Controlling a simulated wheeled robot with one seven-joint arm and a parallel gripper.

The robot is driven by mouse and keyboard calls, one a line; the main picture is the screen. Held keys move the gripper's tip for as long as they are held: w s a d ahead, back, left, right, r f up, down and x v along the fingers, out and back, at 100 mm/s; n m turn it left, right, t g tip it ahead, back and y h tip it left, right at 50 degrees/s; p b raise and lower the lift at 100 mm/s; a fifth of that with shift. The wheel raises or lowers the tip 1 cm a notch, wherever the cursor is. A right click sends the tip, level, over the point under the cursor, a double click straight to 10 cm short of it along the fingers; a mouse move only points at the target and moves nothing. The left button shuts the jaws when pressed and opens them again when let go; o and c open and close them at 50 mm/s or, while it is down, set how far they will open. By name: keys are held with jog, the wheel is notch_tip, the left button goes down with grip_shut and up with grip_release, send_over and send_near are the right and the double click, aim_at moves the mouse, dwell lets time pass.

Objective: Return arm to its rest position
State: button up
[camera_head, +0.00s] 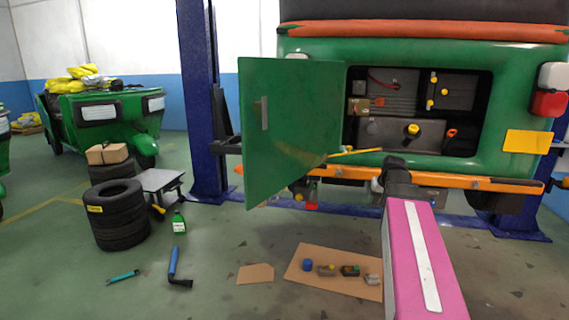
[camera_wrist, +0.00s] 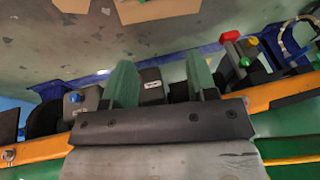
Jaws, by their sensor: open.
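My arm, pink with a white stripe, reaches forward from the lower right of the head view. Its dark end with my gripper (camera_head: 397,168) is in front of the orange bumper bar (camera_head: 460,181), just below the open rear compartment (camera_head: 410,110) of the green rickshaw. In the wrist view my gripper (camera_wrist: 160,85) shows two green fingers spread apart. A dark block with a small white label (camera_wrist: 152,86) shows between them; I cannot tell how far beyond the fingers it is. Nothing is visibly held.
The green compartment door (camera_head: 290,130) stands open left of my gripper. A blue lift post (camera_head: 200,100) rises behind it. Several small parts lie on a cardboard sheet (camera_head: 310,281) on the floor.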

jog(key=s+a+f+n+g, duration=0.1)
jog(key=s+a+f+g, duration=0.1)
jog(key=s+a+f, duration=0.7)
jog(key=s+a+f+n+g+h, duration=0.1)
jog(key=s+a+f+g, duration=0.1)
jog(key=s+a+f, duration=0.6)
notch_tip(320, 180, down, 6)
jog(key=shift+s+a+r, duration=0.1)
jog(key=shift+s+a, duration=0.3)
jog(key=shift+s, duration=0.2)
jog(key=shift+w, duration=0.1)
jog(key=shift+c, duration=0.2)
